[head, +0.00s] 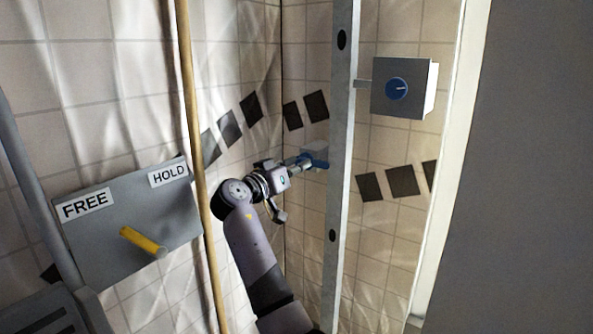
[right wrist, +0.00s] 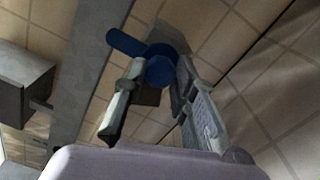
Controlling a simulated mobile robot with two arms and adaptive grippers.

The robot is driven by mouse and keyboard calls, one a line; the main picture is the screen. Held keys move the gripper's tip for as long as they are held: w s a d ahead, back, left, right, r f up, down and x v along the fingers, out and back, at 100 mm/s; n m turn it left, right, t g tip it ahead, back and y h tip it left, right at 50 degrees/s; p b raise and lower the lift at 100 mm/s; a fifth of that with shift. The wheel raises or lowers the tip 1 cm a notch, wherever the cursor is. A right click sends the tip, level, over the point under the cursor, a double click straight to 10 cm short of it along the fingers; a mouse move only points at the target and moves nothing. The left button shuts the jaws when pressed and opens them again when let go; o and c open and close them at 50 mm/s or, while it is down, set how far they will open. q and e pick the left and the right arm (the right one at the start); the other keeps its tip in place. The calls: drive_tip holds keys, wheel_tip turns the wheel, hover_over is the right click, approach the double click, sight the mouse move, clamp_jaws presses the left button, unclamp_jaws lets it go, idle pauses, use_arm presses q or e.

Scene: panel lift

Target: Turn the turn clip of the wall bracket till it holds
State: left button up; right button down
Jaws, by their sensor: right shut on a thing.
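The blue turn clip (head: 320,163) sits on a small grey wall bracket (head: 314,148) beside the upright metal post. In the right wrist view the clip shows a round hub (right wrist: 160,70) and a short arm pointing up and left, its tip at the post's edge. I cannot tell whether the arm bears on the post. My right gripper (head: 302,163) is shut on the clip, with a finger on each side of the hub in the right wrist view (right wrist: 160,88). The gripper hides part of the hub. My left gripper is not in view.
The metal post (head: 342,120) stands just right of the clip. A grey box with a blue knob (head: 397,89) is further right. A thin wooden pole (head: 190,120) stands left of my right arm. A grey plate (head: 88,258) marked FREE and HOLD carries a yellow lever (head: 143,242).

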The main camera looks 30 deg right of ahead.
drive_tip(key=shift+f, duration=0.15)
idle(0.3)
drive_tip(key=c, duration=1.3)
unclamp_jaws()
drive_tip(key=v, duration=1.2)
drive_tip(key=shift+s, duration=0.15)
